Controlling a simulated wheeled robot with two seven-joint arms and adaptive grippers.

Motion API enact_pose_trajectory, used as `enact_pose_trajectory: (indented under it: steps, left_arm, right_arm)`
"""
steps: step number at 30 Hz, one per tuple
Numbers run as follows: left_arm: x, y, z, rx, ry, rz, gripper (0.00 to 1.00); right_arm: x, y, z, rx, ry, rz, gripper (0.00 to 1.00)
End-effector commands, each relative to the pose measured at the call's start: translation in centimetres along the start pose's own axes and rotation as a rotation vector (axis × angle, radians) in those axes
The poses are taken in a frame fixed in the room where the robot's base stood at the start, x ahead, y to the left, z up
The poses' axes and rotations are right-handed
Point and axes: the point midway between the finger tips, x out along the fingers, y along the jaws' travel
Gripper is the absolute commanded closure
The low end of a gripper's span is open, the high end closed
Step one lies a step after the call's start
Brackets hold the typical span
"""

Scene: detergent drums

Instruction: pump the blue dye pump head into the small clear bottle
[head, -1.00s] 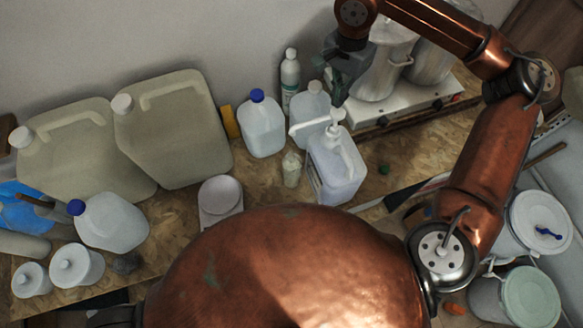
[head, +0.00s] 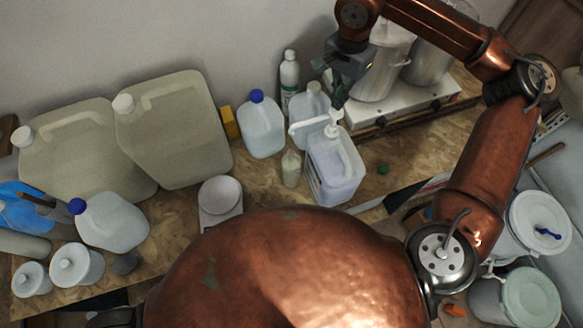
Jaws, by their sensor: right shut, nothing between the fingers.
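The white pump head (head: 333,127) sits on a translucent jug (head: 336,172) holding pale bluish liquid. Its long spout points left. The small clear bottle (head: 291,170) stands upright on the table just left of the jug, below the spout's end; whether the spout tip is exactly over its mouth I cannot tell. My right gripper (head: 339,101) is shut and empty, pointing down just above the top of the pump head. I cannot tell whether it touches it. My left gripper is not in view.
A blue-capped jug (head: 261,128), a white bottle (head: 290,75) and another translucent jug (head: 309,103) stand behind. Steel pots rest on a hotplate (head: 408,108) at right. A white scale (head: 220,200) is at left. Large canisters (head: 175,135) fill the left back.

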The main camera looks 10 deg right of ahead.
Motion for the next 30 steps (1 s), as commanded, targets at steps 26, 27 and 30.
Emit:
enact_pose_trajectory:
  steps: [26,27,30]
  left_arm:
    - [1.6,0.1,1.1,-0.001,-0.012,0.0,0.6]
    - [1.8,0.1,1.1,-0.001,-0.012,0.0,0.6]
    - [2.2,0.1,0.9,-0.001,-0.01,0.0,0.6]
  right_arm:
    - [2.2,0.0,0.0,0.0,-0.001,0.0,1.0]
    - [2.4,0.0,0.0,0.0,-0.001,0.0,1.0]
    - [3.0,0.0,0.0,0.0,-0.001,0.0,1.0]
